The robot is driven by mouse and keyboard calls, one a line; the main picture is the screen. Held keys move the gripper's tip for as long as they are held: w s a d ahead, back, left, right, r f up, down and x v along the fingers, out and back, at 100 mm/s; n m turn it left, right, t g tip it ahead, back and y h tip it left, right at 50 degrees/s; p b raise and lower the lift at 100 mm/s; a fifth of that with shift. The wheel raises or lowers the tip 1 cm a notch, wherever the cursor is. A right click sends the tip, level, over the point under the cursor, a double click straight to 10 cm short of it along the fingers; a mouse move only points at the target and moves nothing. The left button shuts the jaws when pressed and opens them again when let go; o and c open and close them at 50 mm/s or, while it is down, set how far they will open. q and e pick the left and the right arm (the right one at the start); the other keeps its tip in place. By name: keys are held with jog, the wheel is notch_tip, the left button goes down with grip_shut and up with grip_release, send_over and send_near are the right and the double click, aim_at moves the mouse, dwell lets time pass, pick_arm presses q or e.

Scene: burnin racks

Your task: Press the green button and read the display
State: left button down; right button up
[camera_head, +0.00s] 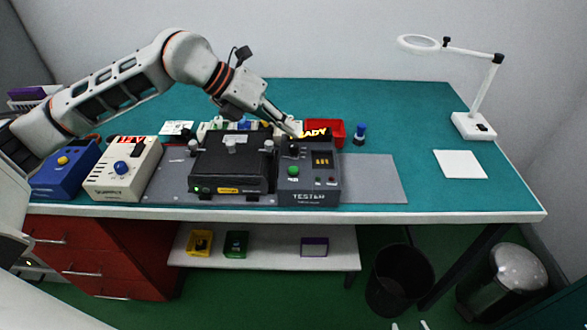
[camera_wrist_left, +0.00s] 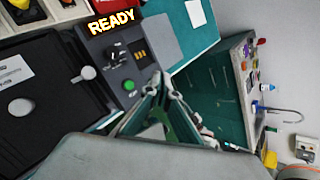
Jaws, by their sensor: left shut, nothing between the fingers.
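The dark grey tester (camera_head: 309,184) stands on the bench mat at centre. Its green button (camera_head: 293,171) is on the front left of its top face; it also shows in the left wrist view (camera_wrist_left: 129,85). An orange READY sign (camera_wrist_left: 111,22) stands at its back, partly hidden by my gripper in the head view. A small orange display (camera_head: 321,160) sits right of a black knob; its digits are too small to read. My left gripper (camera_head: 297,134) is shut and empty above the tester's back, apart from the button. My right gripper (camera_head: 409,326) shows only two separated tips.
A black-lidded box (camera_head: 230,165) adjoins the tester on the left. A cream box (camera_head: 123,170) and a blue box (camera_head: 65,170) stand further left. A red bin (camera_head: 330,132) and a blue-capped item (camera_head: 360,134) are behind. The grey mat (camera_head: 376,180) right of the tester is clear.

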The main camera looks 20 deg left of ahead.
aim_at(290, 169)
pick_arm(q)
notch_tip(290, 169, down, 8)
jog(key=b, duration=0.4)
jog(key=shift+f+b, duration=0.2)
jog(key=shift+b, duration=0.1)
dwell(0.9)
jog(key=shift+f, duration=0.15)
jog(key=shift+f, duration=0.25)
dwell(0.5)
